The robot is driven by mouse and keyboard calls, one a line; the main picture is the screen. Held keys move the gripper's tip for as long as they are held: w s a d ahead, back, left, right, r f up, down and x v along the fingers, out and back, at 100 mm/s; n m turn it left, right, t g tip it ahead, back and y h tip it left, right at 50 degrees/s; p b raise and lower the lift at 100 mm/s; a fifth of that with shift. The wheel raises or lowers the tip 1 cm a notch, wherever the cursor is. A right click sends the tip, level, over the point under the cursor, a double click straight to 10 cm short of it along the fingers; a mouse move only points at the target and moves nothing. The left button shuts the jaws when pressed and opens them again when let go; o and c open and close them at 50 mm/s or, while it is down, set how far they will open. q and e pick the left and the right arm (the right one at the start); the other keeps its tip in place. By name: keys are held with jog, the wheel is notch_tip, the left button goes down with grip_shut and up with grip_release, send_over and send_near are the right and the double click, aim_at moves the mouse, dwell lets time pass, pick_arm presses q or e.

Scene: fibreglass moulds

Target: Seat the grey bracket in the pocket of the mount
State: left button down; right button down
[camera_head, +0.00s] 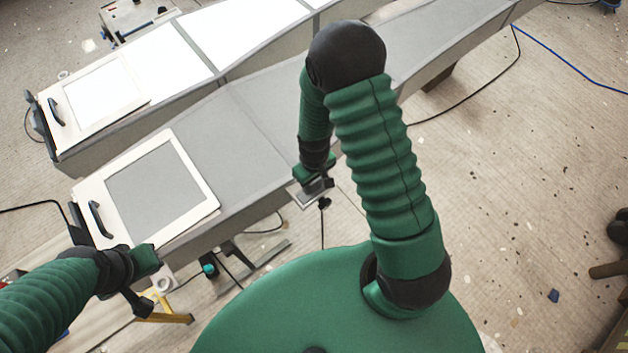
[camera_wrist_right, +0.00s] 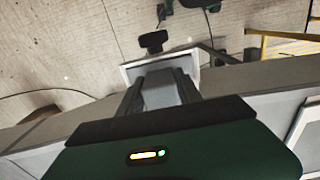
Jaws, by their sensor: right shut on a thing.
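My right gripper (camera_head: 318,187) is beside the near edge of the grey mould, with its arm arching over from the right. In the right wrist view its two dark fingers (camera_wrist_right: 160,88) are shut on the grey bracket (camera_wrist_right: 160,92), which shows as a grey block between them. The mount (camera_wrist_right: 195,57) looks like a pale-rimmed piece right behind the fingertips; its pale edge also shows below the gripper in the head view (camera_head: 297,198). The fingers and bracket hide most of the pocket, so I cannot tell whether the bracket is in it. My left gripper (camera_head: 143,283) is at lower left; its jaw opening is unclear.
A long grey mould (camera_head: 240,130) lies under the right arm, with a white frame (camera_head: 185,150) and black handle (camera_head: 100,219) at its left end. A second mould (camera_head: 165,65) lies behind. A black knob (camera_wrist_right: 153,40) is beside the mount. Cables and a yellow stand (camera_head: 170,318) are on the floor.

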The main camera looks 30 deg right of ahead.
jog(key=shift+s+a+f, duration=0.15)
jog(key=shift+a+f, duration=0.05)
jog(key=shift+f, duration=0.15)
jog(key=shift+s+d+f+b, duration=0.1)
jog(key=shift+f+b, duration=0.1)
jog(key=shift+b, duration=0.15)
jog(key=shift+s+f+b, duration=0.1)
jog(key=shift+f+b, duration=0.2)
jog(key=shift+f, duration=0.1)
